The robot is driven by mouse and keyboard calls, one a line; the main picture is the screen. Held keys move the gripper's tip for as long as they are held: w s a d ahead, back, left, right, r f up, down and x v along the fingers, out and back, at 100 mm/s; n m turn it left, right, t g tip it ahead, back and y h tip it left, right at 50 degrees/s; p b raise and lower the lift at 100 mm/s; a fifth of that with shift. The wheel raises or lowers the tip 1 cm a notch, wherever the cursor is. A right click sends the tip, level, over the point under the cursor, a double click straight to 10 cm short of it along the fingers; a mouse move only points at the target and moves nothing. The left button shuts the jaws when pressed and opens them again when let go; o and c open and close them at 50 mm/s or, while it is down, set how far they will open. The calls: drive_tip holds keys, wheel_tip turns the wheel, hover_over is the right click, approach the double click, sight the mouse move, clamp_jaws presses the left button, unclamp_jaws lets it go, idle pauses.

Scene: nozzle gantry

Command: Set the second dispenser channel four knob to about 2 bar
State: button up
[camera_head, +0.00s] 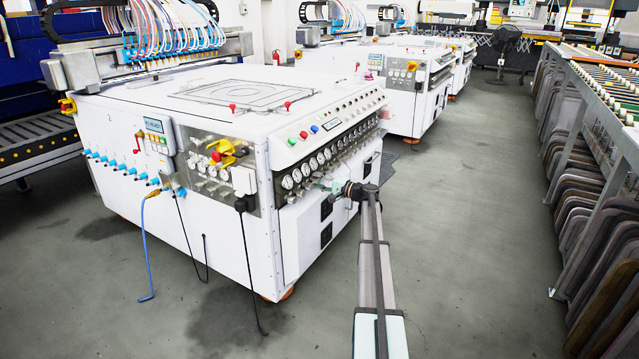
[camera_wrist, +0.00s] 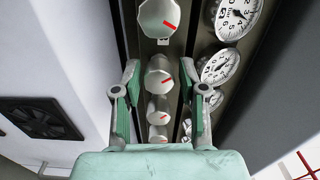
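The white dispenser machine (camera_head: 200,190) marked 2 stands nearest in the head view. Its front right panel carries a row of round gauges (camera_head: 304,166) with knobs below. My gripper (camera_head: 328,186) is at the near end of this knob row. In the wrist view my gripper (camera_wrist: 160,76) is open, with a silver knob (camera_wrist: 158,78) with a red mark between its fingertips. Gaps show on both sides of it. Another knob (camera_wrist: 158,18) lies beyond, and more lie nearer, partly hidden. Gauges (camera_wrist: 218,66) line the right. Channel numbers and the pressure value are not legible.
A black vent (camera_wrist: 40,117) sits on the white panel at left in the wrist view. Similar white machines (camera_head: 410,80) stand behind. A rack of trays (camera_head: 600,150) lines the right. The floor (camera_head: 480,220) between is clear. A blue hose (camera_head: 145,250) hangs at the left side.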

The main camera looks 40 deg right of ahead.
drive_tip(key=shift+s, duration=0.15)
drive_tip(key=v, duration=1.1)
drive_tip(key=shift+s+d, duration=0.15)
drive_tip(key=shift+s, duration=0.25)
